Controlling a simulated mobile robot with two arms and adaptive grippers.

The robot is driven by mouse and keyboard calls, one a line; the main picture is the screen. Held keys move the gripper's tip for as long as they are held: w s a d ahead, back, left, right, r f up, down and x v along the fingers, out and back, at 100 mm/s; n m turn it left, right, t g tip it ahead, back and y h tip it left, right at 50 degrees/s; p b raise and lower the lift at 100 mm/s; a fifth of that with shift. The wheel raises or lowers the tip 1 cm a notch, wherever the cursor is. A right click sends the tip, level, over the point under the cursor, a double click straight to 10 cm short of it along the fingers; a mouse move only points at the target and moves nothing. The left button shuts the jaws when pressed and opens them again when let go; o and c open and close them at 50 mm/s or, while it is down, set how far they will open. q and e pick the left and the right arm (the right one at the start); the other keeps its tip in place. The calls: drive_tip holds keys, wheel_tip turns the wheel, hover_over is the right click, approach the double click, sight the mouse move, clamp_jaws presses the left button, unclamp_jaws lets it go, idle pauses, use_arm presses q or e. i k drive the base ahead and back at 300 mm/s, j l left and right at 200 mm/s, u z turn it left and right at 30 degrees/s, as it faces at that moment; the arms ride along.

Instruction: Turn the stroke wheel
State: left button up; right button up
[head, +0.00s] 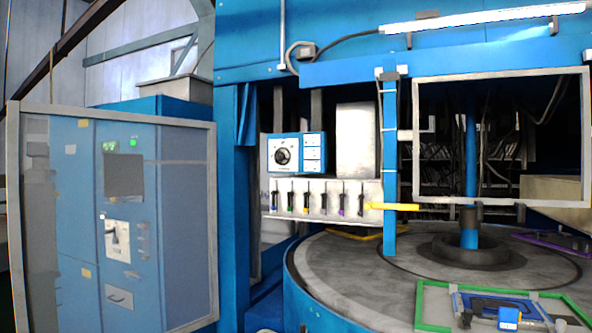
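A round dial with a dark centre (282,156) sits on the left part of a small blue and white control panel (313,147). The panel is fixed inside the blue machine, behind its front upright. This dial is the only wheel-like control I can make out; whether it is the stroke wheel I cannot tell. Its markings are too small to read. Neither of my grippers shows in the head view, and nothing is seen touching the dial.
Below the panel, a pale rack (328,203) holds several coloured-tipped tools. A yellow bar (391,206) sticks out by the blue upright (389,150). A large round grey table (340,278) carries a green frame (432,300) at right. A framed clear screen (213,220) covers the left cabinet.

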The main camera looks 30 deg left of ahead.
sight(279, 157)
drive_tip(key=i+j+z, duration=0.1)
drive_tip(key=j, duration=0.25)
drive_tip(key=i+j, duration=0.2)
drive_tip(key=j, duration=0.15)
drive_tip(key=i+j+z, duration=0.15)
drive_tip(key=j, duration=0.15)
drive_tip(key=i+j+z, duration=0.1)
drive_tip(key=j, duration=0.25)
drive_tip(key=i+j, duration=0.1)
drive_tip(key=j, duration=0.3)
drive_tip(key=i+j+z, duration=0.15)
drive_tip(key=j, duration=0.2)
